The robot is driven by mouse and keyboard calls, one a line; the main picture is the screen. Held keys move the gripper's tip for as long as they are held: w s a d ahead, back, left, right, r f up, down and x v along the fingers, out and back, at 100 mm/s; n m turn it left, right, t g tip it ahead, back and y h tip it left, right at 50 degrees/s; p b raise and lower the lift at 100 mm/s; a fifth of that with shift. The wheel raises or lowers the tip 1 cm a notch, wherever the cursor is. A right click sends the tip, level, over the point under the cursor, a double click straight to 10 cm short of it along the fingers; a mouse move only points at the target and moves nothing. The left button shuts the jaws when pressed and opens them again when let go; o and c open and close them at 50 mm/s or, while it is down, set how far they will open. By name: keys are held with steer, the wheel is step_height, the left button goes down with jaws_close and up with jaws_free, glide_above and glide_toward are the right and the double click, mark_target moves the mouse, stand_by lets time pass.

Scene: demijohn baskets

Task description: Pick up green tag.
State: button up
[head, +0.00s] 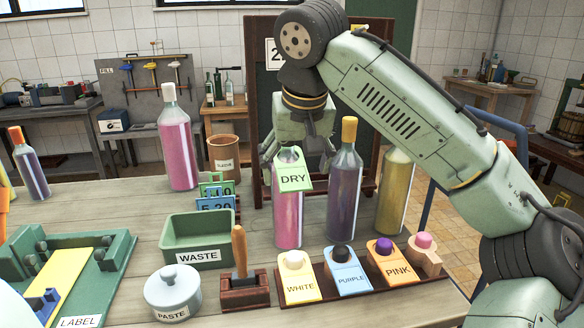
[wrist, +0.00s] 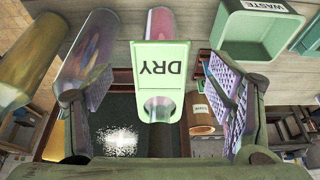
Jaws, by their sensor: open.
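The green tag (head: 292,176) marked DRY hangs on the neck of a pink bottle (head: 288,217) on the table. In the wrist view the tag (wrist: 161,62) shows close up, its lettering upside down, with a dark neck or stopper at its holed end. My gripper (head: 297,152) is at the height of the tag's top and open. In the wrist view the two fingers of my gripper (wrist: 158,98) stand apart, left and right of the tag's holed end, with gaps on both sides. The gripper partly hides the bottle's top in the head view.
A purple bottle (head: 344,195) and a yellow bottle (head: 393,195) stand close on the right. A green WASTE bin (head: 198,257) is at the left front. A rack (head: 375,285) with WHITE, PURPLE and PINK tags lies in front. Another pink bottle (head: 178,150) stands behind left.

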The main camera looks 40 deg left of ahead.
steer(key=shift+x, duration=1.15)
steer(key=shift+f, duration=0.25)
steer(key=shift+c, duration=0.4)
steer(key=c, duration=0.8)
